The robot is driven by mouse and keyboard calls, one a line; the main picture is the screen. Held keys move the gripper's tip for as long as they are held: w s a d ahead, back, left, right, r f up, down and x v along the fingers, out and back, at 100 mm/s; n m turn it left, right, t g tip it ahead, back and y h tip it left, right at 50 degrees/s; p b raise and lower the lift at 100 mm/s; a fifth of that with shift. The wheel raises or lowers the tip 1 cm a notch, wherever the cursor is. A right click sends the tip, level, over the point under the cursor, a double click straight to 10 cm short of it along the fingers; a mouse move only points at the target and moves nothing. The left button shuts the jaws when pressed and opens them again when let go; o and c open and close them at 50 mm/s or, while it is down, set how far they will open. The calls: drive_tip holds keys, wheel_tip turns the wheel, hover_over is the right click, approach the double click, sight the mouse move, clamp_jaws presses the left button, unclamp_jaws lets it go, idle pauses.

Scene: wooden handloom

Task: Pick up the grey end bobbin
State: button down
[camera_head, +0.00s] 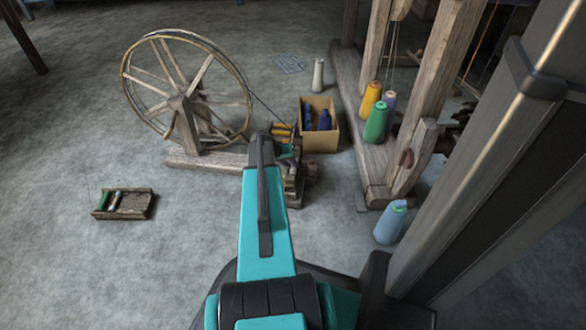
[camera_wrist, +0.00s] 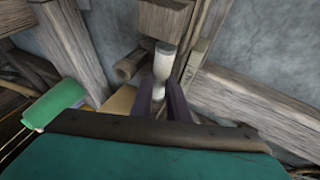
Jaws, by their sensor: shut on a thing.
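A pale grey bobbin (camera_wrist: 163,62) with a flared, lighter end stands between the fingers of my gripper (camera_wrist: 162,90) in the wrist view. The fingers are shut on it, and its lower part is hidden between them. Wooden beams lie close behind and beside it. In the head view my arm hides the gripper and the held bobbin, near the front end of the spinning wheel's base.
A spinning wheel (camera_head: 187,92) stands at the left. A cardboard box (camera_head: 320,140) with blue items is behind my arm. Coloured cones and the loom frame (camera_head: 353,120) are at right. A small wooden tray (camera_head: 130,207) lies on open floor at left.

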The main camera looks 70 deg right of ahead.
drive_tip(key=shift+r, duration=0.15)
wheel_tip(320, 180, up, 10)
drive_tip(key=p, duration=0.4)
drive_tip(key=shift+p, duration=0.35)
